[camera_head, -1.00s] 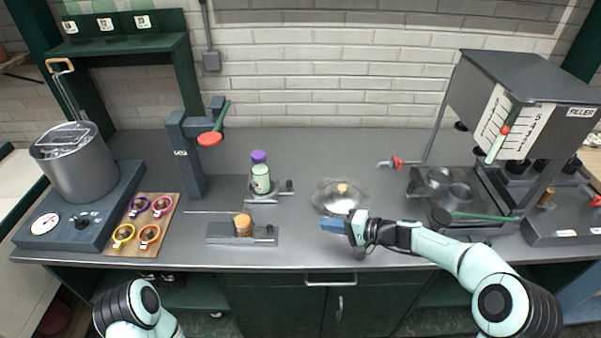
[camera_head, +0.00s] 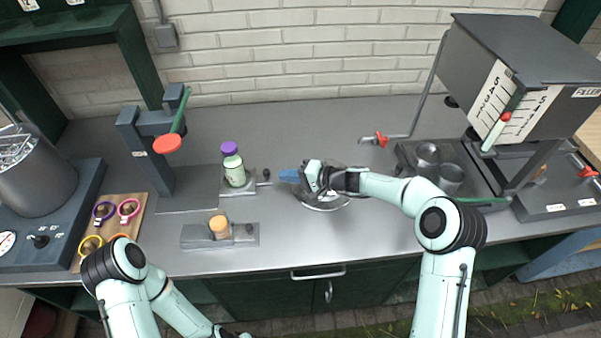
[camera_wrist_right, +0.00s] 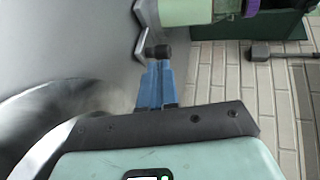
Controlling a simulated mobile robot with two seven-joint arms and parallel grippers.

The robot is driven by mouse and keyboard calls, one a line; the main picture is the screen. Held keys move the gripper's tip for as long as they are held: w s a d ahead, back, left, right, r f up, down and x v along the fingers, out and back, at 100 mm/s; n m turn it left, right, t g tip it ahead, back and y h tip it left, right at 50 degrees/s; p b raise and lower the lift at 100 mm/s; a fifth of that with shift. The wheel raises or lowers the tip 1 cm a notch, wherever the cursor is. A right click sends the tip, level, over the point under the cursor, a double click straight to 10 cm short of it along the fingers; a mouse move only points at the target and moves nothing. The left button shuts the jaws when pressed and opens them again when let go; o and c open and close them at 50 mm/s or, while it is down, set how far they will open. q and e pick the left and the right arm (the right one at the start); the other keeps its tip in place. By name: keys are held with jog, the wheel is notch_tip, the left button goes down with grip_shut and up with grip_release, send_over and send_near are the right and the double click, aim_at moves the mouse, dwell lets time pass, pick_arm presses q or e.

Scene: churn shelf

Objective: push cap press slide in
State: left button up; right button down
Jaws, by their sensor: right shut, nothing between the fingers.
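The cap press has a grey column (camera_head: 146,158), a green lever (camera_head: 181,108) and a red round pad (camera_head: 167,144). To its right, the slide (camera_head: 241,189) holds an upright pale green bottle (camera_head: 235,172) with a purple cap (camera_head: 229,148). A dark knob (camera_head: 265,175) sticks out on the slide's right side. My right gripper (camera_head: 288,175) is shut and empty, its blue fingers pointing left at the knob. In the right wrist view, the fingertips (camera_wrist_right: 155,68) are right at the knob (camera_wrist_right: 158,51); contact is unclear. The bottle (camera_wrist_right: 205,10) shows beyond. My left gripper is out of view.
A grey block with an orange-tan cap (camera_head: 219,225) sits in front of the bottle. A shiny round lid or dish (camera_head: 325,201) lies under my right wrist. The filler machine (camera_head: 525,70) stands right; a pot (camera_head: 38,178) and ringed board (camera_head: 138,220) stand left.

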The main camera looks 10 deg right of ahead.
aim_at(239, 179)
jog(key=shift+x, duration=1.15)
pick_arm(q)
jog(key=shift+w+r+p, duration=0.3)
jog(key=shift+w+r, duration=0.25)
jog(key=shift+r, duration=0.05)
pick_arm(e)
jog(key=shift+w+a+f, duration=0.1)
jog(key=shift+w+a, duration=0.1)
jog(key=shift+a, duration=0.1)
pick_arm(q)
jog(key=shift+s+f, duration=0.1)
pick_arm(e)
jog(key=shift+a, duration=0.1)
